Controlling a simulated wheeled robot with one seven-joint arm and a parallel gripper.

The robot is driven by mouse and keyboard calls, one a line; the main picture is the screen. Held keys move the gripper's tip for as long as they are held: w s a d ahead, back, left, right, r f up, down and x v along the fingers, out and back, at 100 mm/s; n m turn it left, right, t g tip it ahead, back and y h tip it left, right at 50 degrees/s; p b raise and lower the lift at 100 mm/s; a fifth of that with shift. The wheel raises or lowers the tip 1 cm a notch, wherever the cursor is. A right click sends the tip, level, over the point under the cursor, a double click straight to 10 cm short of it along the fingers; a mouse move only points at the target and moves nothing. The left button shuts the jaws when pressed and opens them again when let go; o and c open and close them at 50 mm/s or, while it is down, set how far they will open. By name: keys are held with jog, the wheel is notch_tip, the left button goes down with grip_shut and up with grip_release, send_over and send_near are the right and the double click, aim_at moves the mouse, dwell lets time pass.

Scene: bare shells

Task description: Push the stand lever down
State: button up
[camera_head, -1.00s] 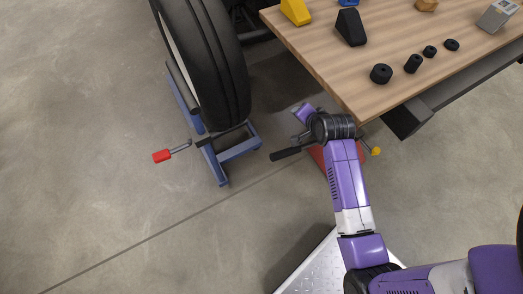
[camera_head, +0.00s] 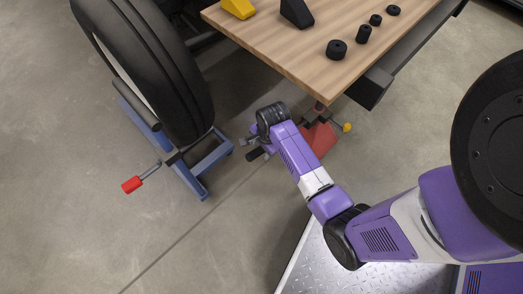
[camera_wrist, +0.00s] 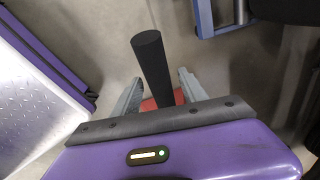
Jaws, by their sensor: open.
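A red stand (camera_head: 320,138) is on the floor under the table's near corner, with a yellow knob (camera_head: 347,127) at its right. A black lever (camera_head: 256,153) extends to its left, partly hidden by my wrist. In the wrist view the lever (camera_wrist: 151,62) is a thick black bar, with red (camera_wrist: 160,101) behind its near end. My gripper (camera_head: 247,146) is above the stand area, and its grey fingers are apart in the wrist view (camera_wrist: 159,90). The lever shows between the fingers in that view; I cannot tell whether either finger touches it.
A blue wheel stand (camera_head: 204,165) holds a large tyre (camera_head: 160,75) at left and has a red-tipped lever (camera_head: 132,184). Open floor lies in front of it.

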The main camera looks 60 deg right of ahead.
jog(key=shift+f, duration=0.45)
jog(key=shift+c, duration=0.2)
grip_shut()
dwell(1.0)
